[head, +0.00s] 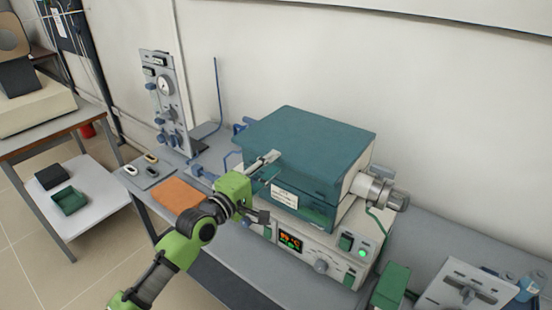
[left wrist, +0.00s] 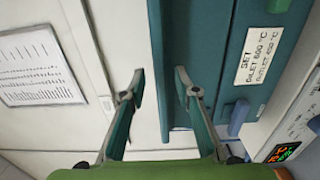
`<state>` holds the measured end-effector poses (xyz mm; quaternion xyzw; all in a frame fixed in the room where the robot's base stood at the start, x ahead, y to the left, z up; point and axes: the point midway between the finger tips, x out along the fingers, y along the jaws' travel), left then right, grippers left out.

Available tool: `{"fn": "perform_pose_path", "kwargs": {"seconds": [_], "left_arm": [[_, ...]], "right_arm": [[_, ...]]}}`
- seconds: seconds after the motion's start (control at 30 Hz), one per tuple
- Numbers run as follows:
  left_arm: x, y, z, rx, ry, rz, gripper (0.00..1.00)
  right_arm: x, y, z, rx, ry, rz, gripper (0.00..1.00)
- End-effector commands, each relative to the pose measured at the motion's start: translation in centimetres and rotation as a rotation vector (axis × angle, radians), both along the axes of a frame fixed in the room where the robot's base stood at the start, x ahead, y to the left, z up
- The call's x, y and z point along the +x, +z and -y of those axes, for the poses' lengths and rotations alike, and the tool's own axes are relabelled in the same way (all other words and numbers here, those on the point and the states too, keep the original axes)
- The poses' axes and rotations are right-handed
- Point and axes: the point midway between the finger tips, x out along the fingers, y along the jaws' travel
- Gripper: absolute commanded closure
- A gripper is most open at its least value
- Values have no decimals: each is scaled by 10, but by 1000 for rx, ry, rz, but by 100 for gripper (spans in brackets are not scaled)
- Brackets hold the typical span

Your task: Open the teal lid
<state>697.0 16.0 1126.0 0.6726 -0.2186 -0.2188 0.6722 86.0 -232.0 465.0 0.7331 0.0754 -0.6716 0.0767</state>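The teal lid (head: 315,137) lies shut on the muffle furnace, with its flat top and front face showing in the head view. A white label (head: 284,196) is on its front. My left gripper (head: 262,188) is at the front left corner of the lid, its fingers apart. In the left wrist view my left gripper (left wrist: 160,88) is open with nothing clasped. The lid's teal face (left wrist: 200,40) lies behind and beside the right-hand finger, and a pale surface is behind the other. I cannot tell whether a finger touches the lid. My right gripper is not in view.
The furnace's control panel (head: 310,249) with lit display is below the lid. A metal fitting (head: 380,190) sticks out on the right. A gauge panel (head: 165,95) and blue rod stand at the left. An orange mat (head: 178,195) lies on the bench. The wall is close behind.

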Motion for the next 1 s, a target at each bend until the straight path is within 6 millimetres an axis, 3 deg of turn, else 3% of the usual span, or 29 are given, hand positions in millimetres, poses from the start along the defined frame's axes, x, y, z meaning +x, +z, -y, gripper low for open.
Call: {"fn": "perform_pose_path", "kwargs": {"seconds": [0.2, 0.57, 0.7, 1.0], "left_arm": [[17, 0, 12, 0, 1, 0, 71], [20, 0, 14, 0, 0, 0, 71], [20, 0, 14, 0, 0, 0, 100], [23, 4, 14, -2, 1, 1, 100]], "right_arm": [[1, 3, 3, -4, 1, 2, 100], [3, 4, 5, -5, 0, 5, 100], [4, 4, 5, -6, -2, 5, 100], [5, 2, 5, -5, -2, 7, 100]]}}
